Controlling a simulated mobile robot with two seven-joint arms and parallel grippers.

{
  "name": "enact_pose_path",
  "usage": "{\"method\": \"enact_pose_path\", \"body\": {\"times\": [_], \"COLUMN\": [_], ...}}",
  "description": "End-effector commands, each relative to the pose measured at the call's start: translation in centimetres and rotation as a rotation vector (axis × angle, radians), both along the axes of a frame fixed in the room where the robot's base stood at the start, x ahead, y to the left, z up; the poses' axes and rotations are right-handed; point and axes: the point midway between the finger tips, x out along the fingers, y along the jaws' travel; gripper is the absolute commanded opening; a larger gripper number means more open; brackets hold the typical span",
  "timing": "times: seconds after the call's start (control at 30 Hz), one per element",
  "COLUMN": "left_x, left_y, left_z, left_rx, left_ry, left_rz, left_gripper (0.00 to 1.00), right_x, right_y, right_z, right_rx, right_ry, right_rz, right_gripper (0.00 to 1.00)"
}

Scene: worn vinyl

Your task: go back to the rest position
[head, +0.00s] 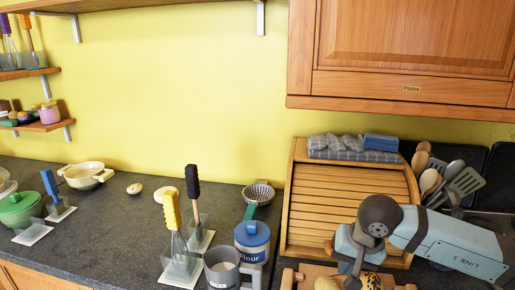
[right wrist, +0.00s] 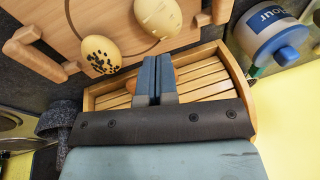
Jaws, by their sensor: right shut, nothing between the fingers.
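My right arm comes in from the right in the head view, in front of the roll-top bread box (head: 312,212). My right gripper (head: 352,272) is low in that view, over or near the wooden board (head: 292,278). In the right wrist view its two fingers (right wrist: 154,80) are together with nothing between them. Behind them are the bread box slats (right wrist: 200,80). The board (right wrist: 45,55) there carries a pale roll (right wrist: 158,16) and a roll with dark seeds (right wrist: 98,54). My left gripper is in neither view.
A blue-lidded flour canister (head: 252,240) and a grey measuring cup (head: 222,270) stand left of the board. Utensils (head: 440,182) stand right of the bread box. A wall cabinet (head: 400,60) hangs above. The counter's left middle (head: 110,225) is fairly clear.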

Motion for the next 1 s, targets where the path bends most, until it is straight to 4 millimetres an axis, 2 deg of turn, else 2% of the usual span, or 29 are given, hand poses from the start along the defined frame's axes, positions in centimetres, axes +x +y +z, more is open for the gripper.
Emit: {"method": "enact_pose_path", "body": {"times": [0.03, 0.1, 0.17, 0.2, 0.33, 0.4, 0.5, 0.6, 0.7, 0.73, 0.87, 0.97, 1.0], "left_x": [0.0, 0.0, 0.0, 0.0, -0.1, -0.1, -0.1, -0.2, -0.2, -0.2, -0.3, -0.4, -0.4], "left_y": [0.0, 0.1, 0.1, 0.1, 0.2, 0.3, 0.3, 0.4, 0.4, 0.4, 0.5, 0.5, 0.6], "left_z": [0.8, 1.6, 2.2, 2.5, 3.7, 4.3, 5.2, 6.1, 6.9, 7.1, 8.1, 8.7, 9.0], "left_rx": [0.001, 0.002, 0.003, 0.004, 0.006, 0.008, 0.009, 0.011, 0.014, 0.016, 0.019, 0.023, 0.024], "left_ry": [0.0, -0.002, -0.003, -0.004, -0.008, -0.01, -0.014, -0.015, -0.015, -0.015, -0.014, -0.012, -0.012], "left_rz": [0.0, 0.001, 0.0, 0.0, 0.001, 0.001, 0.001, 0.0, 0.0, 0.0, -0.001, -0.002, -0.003], "left_gripper": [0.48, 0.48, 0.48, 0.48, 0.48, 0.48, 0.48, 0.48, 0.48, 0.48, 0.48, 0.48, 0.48], "right_x": [-1.6, -4.0, -6.1, -7.3, -10.0, -10.6, -10.4, -9.3, -8.1, -7.8, -7.8, -9.8, -11.1], "right_y": [2.8, 6.8, 10.1, 12.0, 16.7, 18.1, 18.8, 17.9, 15.8, 14.9, 10.9, 7.8, 6.7], "right_z": [-0.8, -1.3, -1.2, -0.8, 1.7, 3.3, 5.2, 5.8, 4.7, 4.0, -1.0, -6.2, -8.4], "right_rx": [0.128, 0.341, 0.524, 0.641, 0.987, 1.152, 1.357, 1.523, 1.647, -1.574, -1.093, -0.778, -0.666], "right_ry": [0.083, 0.226, 0.373, 0.476, 0.851, 1.076, 1.422, 1.792, 2.185, -2.167, -1.797, -1.501, -1.384], "right_rz": [-0.025, -0.099, -0.183, -0.246, -0.495, -0.651, -0.898, -1.168, -1.452, 1.445, 1.206, 0.994, 0.908], "right_gripper": [0.0, 0.0, 0.0, 0.0, 0.0, 0.0, 0.0, 0.0, 0.0, 0.0, 0.0, 0.0, 0.0]}}
